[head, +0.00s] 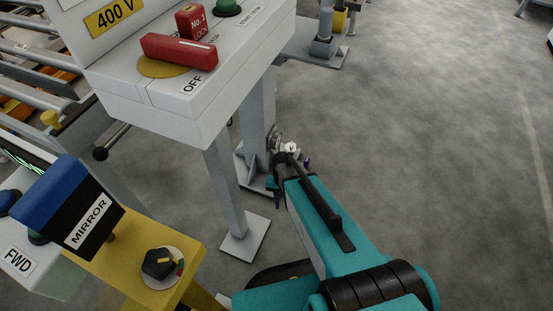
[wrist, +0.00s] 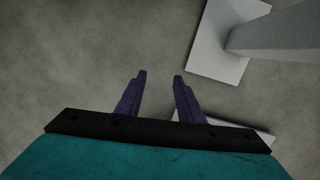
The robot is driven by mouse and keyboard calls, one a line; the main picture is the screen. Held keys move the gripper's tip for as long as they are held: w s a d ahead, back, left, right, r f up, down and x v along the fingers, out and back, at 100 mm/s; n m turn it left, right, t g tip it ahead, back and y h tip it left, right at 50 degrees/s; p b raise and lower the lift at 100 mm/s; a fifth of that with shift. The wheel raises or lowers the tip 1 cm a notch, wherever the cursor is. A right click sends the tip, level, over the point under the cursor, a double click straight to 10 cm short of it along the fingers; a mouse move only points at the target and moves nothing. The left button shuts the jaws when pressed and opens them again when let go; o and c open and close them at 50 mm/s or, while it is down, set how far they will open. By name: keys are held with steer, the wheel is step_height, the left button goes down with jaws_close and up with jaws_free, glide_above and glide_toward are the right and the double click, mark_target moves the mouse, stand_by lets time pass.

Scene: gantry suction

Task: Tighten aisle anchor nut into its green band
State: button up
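My gripper (wrist: 159,77) points down over bare floor in the wrist view. Its two purple fingers are apart with nothing between them. In the head view it is at the far end of my teal arm, beside a grey post, and mostly hidden by the arm. No anchor nut on the floor can be made out in either view. A black six-sided piece (head: 158,262) with a yellow mark sits on a pale disc with a green and a red segment, on a yellow top at lower left. I cannot tell whether it is the nut; my gripper is well away from it.
A white control box (head: 180,85) with a red OFF handle stands on grey legs. One leg's foot plate (head: 246,240) is left of my arm. A plate (wrist: 207,55) with a post shows at the wrist view's upper right. Open floor (head: 440,150) lies right.

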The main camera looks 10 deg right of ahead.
steer(key=s+f+n+g, duration=0.2)
steer(key=s+n, duration=0.3)
steer(key=s, duration=1.7)
steer(key=shift+s+n+g, duration=0.2)
steer(key=shift+n+g, duration=0.1)
steer(key=shift+n, duration=0.1)
steer(key=shift+s, duration=0.1)
steer(key=shift+c, duration=0.4)
